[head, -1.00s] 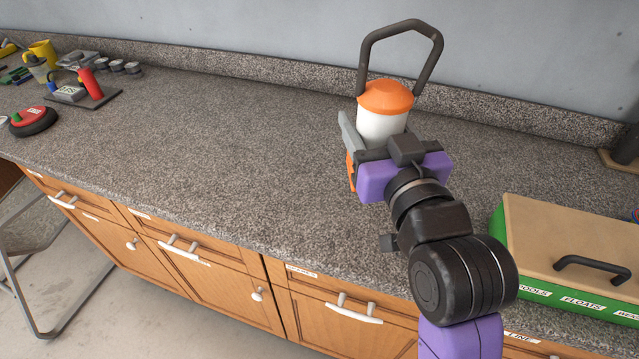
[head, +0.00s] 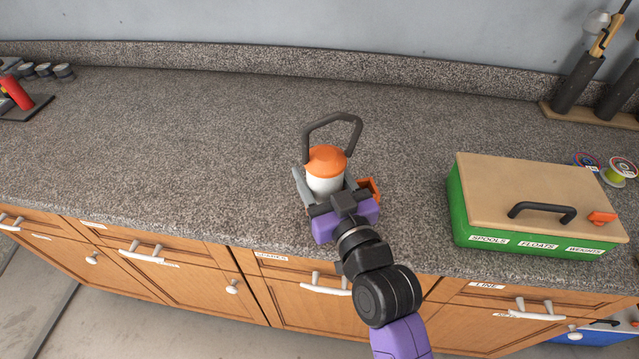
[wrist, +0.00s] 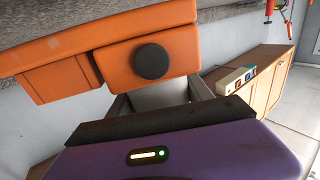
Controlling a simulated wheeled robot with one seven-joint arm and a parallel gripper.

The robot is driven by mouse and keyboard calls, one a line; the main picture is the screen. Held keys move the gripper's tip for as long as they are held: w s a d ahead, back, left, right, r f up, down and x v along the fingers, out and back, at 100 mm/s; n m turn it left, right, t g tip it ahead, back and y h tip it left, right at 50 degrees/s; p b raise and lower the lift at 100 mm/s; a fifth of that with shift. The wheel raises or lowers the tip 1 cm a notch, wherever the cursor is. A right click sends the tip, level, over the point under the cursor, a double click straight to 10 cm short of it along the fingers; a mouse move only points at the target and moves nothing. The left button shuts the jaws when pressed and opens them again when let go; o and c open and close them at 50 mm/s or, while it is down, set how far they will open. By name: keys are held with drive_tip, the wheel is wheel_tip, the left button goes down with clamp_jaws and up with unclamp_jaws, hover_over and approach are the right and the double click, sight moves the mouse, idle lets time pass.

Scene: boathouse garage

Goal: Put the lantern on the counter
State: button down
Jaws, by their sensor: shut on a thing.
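The lantern (head: 326,160) has an orange cap, a white body and a dark loop handle. In the head view it stands about upright, seen against the grey speckled counter (head: 190,150). My gripper (head: 326,183) is shut on the lantern from the front, with a grey finger on each side of its body. In the wrist view the lantern's orange part (wrist: 185,45) with a dark round knob is close in front of the fingers. The lantern's underside is hidden behind my gripper, so I cannot tell whether it touches the counter.
A green box with a tan lid (head: 505,190) stands on the counter to the right. Spools (head: 622,170) and a rod holder (head: 575,85) are farther right. A red object (head: 18,92) on a dark board is at the far left. The counter between is clear.

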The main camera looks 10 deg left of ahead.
drive_tip(key=shift+f, duration=1.55)
drive_tip(key=shift+f+b, duration=0.2)
drive_tip(key=shift+b, duration=0.3)
drive_tip(key=shift+c, duration=2.1)
unclamp_jaws()
drive_tip(key=shift+r+p, duration=0.15)
drive_tip(key=shift+p, duration=0.15)
drive_tip(key=b+v, duration=0.3)
drive_tip(key=v, duration=0.9)
drive_tip(key=shift+s, duration=0.1)
